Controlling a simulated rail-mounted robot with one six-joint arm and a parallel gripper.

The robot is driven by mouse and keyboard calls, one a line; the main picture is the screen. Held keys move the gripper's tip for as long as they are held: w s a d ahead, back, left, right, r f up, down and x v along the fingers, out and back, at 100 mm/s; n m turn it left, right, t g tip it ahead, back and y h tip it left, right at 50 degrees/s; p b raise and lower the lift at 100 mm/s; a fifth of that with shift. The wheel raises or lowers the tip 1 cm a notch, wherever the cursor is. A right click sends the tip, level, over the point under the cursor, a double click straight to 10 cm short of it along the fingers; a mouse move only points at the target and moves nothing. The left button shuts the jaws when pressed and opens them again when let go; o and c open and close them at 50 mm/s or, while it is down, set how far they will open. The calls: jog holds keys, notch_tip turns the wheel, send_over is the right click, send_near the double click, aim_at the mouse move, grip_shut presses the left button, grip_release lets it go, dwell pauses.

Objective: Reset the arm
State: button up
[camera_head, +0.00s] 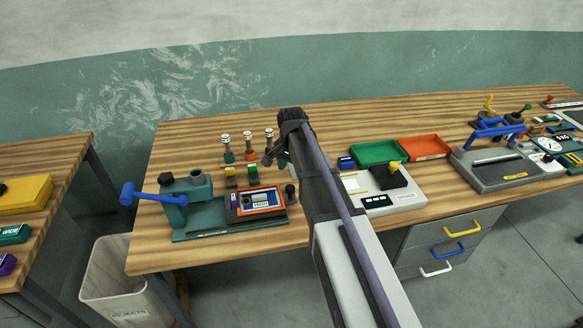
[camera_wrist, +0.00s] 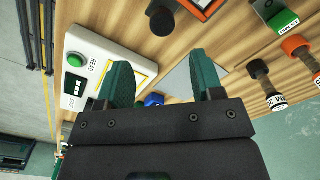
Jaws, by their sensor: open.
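My arm reaches up from the bottom of the head view over the wooden bench (camera_head: 330,118). My gripper (camera_head: 268,158) is at its far end, above the bench and partly hidden by the wrist. In the wrist view my gripper (camera_wrist: 162,82) shows two dark green fingers set wide apart. They are open, with nothing held between them. Bare wood and a grey patch show behind the gap.
A teal press with a blue handle (camera_head: 128,194) stands left. A white device (camera_head: 400,196) sits right of my arm, beside green (camera_head: 374,153) and orange (camera_head: 424,147) trays. Stampers (camera_head: 248,143) stand behind. A rejects bin (camera_head: 108,280) is at lower left.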

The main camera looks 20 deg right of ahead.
notch_tip(320, 180, up, 2)
jog(key=shift+r+p, duration=0.25)
jog(key=shift+p, duration=0.2)
jog(key=s+a+n, duration=0.3)
jog(key=s+n, duration=0.2)
jog(key=s, duration=0.6)
jog(key=s+a+n, duration=0.3)
jog(key=s+n, duration=0.2)
jog(key=s, duration=0.6)
jog(key=shift+a, duration=0.25)
